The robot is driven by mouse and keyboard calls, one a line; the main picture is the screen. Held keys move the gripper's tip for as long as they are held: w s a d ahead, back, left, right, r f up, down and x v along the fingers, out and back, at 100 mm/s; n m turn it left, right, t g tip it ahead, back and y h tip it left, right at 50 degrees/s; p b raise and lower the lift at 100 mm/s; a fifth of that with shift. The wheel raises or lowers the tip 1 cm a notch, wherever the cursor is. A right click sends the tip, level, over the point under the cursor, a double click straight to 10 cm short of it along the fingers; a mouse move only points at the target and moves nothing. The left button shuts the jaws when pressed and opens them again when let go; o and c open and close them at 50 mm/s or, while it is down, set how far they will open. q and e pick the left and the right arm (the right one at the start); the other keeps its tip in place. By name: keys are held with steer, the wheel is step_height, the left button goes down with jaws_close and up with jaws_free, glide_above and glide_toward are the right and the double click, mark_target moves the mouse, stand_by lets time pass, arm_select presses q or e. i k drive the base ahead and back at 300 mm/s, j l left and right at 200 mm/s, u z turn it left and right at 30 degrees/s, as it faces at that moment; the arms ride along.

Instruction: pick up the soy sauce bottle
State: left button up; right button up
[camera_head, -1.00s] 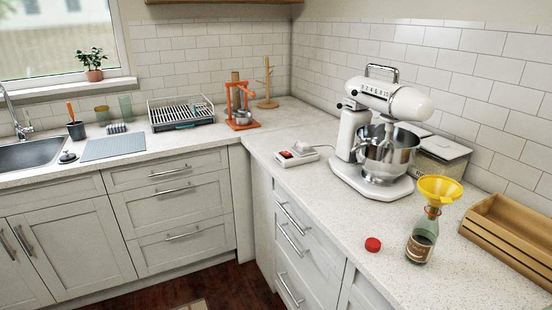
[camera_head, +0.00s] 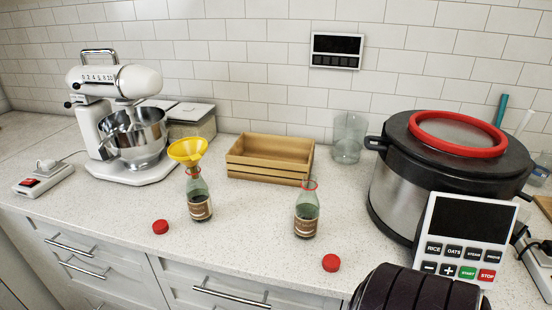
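Two glass bottles with dark liquid and brown labels stand upright on the white speckled counter. The left bottle (camera_head: 199,200) has a yellow funnel (camera_head: 188,151) in its mouth. The right bottle (camera_head: 307,212) has a red ring at its neck and no funnel. I cannot read the labels, so I cannot tell which one holds soy sauce. A red cap (camera_head: 160,227) lies near the left bottle and another red cap (camera_head: 331,263) lies near the right one. Neither of my grippers is in view.
A wooden crate (camera_head: 268,158) stands behind the bottles, with a drinking glass (camera_head: 348,138) to its right. A stand mixer (camera_head: 125,120) is at left. A large cooker (camera_head: 400,190) with a control panel (camera_head: 465,235) fills the right. A dark ribbed object (camera_head: 415,290) is at the bottom edge.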

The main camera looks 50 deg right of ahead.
mark_target(307, 206)
steer(key=k+z, duration=0.15)
steer(key=z, duration=1.6)
